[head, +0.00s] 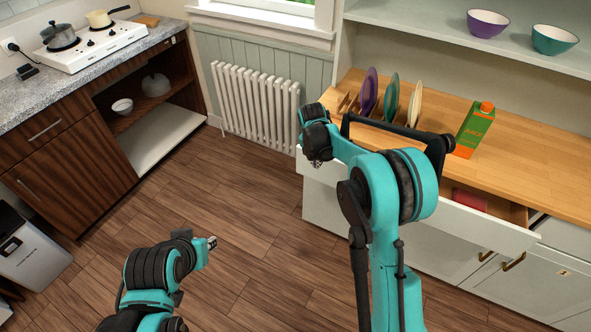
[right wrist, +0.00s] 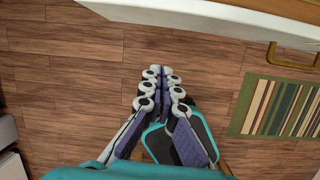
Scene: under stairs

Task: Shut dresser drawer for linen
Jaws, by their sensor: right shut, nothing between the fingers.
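The dresser has a white front and a wooden top (head: 545,165). One wide linen drawer (head: 490,222) is pulled out below the top; its wooden inside and a red item (head: 469,199) show at the right. My right arm hides the drawer's middle. My right gripper (head: 317,160) is at the drawer's left end; whether it touches is unclear. In the right wrist view the right gripper (right wrist: 163,88) is shut and empty, with a white front panel (right wrist: 210,14) ahead of it. My left arm is at lower left, its end (head: 211,243) over the floor, fingers unclear.
A white radiator (head: 256,108) is by the wall. A dark wood counter (head: 62,150) with a stove stands left. The wooden floor between is clear. A striped mat (right wrist: 280,108) lies right.

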